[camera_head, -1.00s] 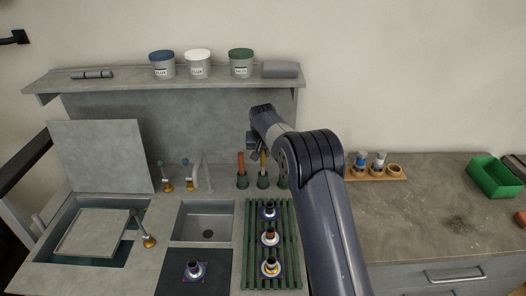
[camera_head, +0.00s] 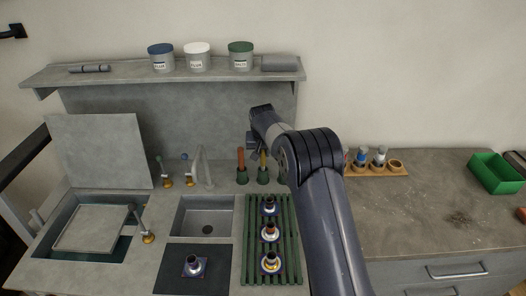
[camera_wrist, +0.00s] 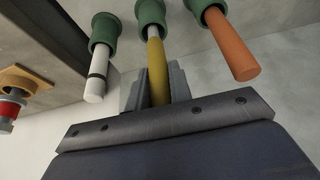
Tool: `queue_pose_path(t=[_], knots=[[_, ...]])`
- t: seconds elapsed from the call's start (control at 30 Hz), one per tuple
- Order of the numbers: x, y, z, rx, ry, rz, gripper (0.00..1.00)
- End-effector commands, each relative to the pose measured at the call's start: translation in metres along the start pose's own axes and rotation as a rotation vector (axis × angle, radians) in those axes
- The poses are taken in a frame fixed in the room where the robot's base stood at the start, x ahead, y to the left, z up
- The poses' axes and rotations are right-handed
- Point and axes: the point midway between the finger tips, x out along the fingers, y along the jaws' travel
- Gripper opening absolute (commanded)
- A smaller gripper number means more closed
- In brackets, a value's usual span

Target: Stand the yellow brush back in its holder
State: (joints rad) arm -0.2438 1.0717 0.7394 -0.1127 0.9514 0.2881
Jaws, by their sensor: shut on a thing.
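The yellow brush (camera_wrist: 156,62) stands upright at the middle green holder (camera_wrist: 151,12), its pale lower part at the holder's mouth in the wrist view. How deep it sits is hidden. My gripper (camera_wrist: 150,88) is shut on the yellow handle, with a finger on each side. In the head view, the yellow brush (camera_head: 263,159) shows above the middle holder (camera_head: 263,177), partly beside my gripper (camera_head: 254,145).
An orange-handled brush (camera_wrist: 233,50) and a white-handled brush (camera_wrist: 95,86) stand in green holders on either side, close to my fingers. A shelf (camera_head: 210,70) with jars runs above. A green rack (camera_head: 285,250) holds several round pieces in front.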

Motion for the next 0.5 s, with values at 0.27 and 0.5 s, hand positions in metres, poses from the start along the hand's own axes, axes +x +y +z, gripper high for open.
queue_pose_path(t=[0.27,0.5], knots=[[-0.0004,0.0000,-0.0003,0.000,0.001,0.000,0.00],[0.0041,0.0000,0.0015,0.000,0.001,0.000,0.00]])
